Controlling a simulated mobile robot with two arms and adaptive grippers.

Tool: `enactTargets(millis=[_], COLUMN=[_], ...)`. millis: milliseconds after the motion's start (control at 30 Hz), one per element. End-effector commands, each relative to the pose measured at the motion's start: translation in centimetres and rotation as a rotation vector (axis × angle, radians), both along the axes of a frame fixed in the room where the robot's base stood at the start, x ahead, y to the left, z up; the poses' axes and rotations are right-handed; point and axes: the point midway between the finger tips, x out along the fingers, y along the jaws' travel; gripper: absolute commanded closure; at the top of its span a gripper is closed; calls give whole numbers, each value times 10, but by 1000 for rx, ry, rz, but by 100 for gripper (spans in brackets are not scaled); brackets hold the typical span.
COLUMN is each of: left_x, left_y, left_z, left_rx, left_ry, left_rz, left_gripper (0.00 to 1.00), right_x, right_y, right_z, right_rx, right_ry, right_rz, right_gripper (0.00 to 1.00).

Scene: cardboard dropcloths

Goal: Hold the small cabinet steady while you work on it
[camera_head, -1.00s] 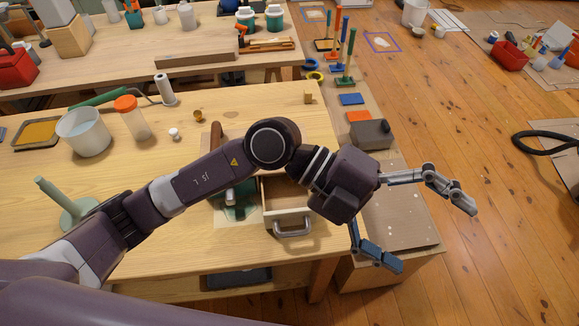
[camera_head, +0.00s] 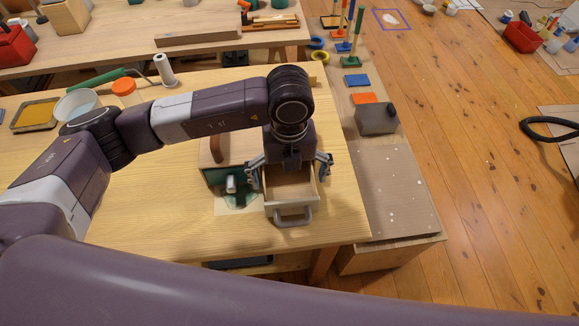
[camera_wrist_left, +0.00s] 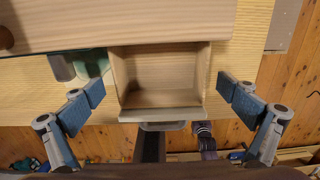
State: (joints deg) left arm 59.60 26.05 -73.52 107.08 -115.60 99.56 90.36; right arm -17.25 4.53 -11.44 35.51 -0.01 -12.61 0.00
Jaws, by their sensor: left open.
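The small cabinet's pale wooden top (camera_wrist_left: 130,22) fills the upper part of the left wrist view; in the head view my arm hides much of the cabinet. Its drawer (camera_head: 289,208) is pulled out, looks empty, and has a grey handle (camera_head: 293,217) on its front. The drawer front also shows in the left wrist view (camera_wrist_left: 160,114). My left gripper (camera_head: 290,174) is open above the drawer, pointing down. Its fingers stand wide on either side of the drawer (camera_wrist_left: 160,89), with gaps between; I see no contact.
Beside the drawer is a green thing with a grey part (camera_head: 231,184). A white tub (camera_head: 76,103) and an orange-lidded jar (camera_head: 124,88) stand at the back left of the workbench (camera_head: 160,215). A dark grey box (camera_head: 376,119) sits right of the bench. The bench front is clear.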

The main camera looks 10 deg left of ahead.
Motion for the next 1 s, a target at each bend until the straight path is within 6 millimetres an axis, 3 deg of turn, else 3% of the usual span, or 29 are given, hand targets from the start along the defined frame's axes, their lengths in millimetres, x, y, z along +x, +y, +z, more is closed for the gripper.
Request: enactTargets(millis=[233,567,1000], left_x=[0,0,0], left_y=[0,-1,-1], left_z=[-27,-31,-31], left_rx=[-1,-3,-3], left_ry=[2,0,0], left_rz=[0,-2,-2], left_gripper=[0,0,47], right_x=[0,0,0], right_y=[1,1,0], right_z=[6,6,6], right_rx=[1,1,1], right_ry=[0,0,-1], right_rz=[1,1,1], right_gripper=[57,57,57])
